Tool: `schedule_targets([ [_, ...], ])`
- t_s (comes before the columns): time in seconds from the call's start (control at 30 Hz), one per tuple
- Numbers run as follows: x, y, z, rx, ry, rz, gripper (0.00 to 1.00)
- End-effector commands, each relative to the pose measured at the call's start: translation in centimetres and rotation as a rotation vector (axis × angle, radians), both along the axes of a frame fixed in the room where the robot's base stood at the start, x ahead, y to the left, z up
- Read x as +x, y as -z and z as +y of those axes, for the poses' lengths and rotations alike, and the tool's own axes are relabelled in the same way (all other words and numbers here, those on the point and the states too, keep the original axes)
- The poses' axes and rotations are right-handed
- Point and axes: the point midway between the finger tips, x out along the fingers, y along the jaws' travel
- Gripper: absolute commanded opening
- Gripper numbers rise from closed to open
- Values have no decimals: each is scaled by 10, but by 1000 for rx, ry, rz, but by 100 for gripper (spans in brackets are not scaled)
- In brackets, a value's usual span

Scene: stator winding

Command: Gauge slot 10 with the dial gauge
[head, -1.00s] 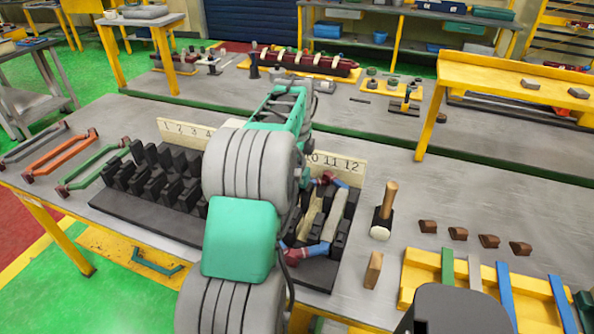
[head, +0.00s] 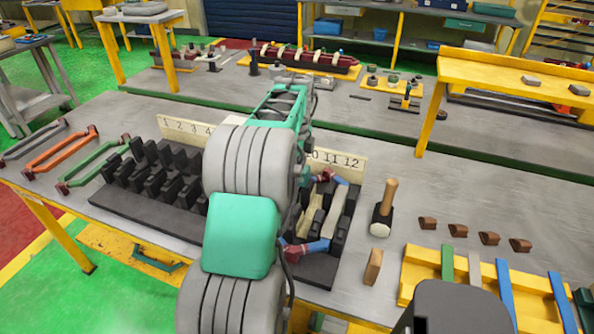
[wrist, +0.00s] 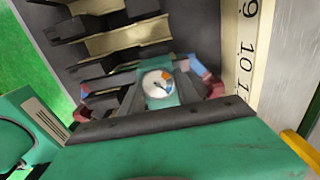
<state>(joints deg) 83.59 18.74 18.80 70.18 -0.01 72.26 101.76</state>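The dial gauge (wrist: 157,86), with a white round face and a teal body, sits between the fingers of my gripper (wrist: 156,76) in the wrist view. The fingers appear closed on it. It is over the black slotted stator block (head: 140,205), near the numbers 10 and 11 on the number board (wrist: 245,60). A coil with blue and dark red ends (head: 292,252) lies in the block's right-hand slots. In the head view my arm hides the gripper, the gauge and the middle slots. I cannot tell whether the gauge tip touches a slot.
A mallet (head: 384,207) and a wooden block (head: 373,267) stand right of the stator. Several brown wedges (head: 458,230) and a yellow rack (head: 425,265) of coloured strips lie further right. Orange (head: 60,153) and green (head: 92,166) coil formers lie at the left.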

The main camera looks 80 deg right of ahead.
Motion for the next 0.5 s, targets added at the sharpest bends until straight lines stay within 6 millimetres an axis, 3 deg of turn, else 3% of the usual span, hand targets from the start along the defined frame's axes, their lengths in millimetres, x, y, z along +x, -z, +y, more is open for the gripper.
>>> schedule_targets([
  [0.3,0,0,0,0,0,0,63],
  [0.5,0,1,0,1,0,0,63],
])
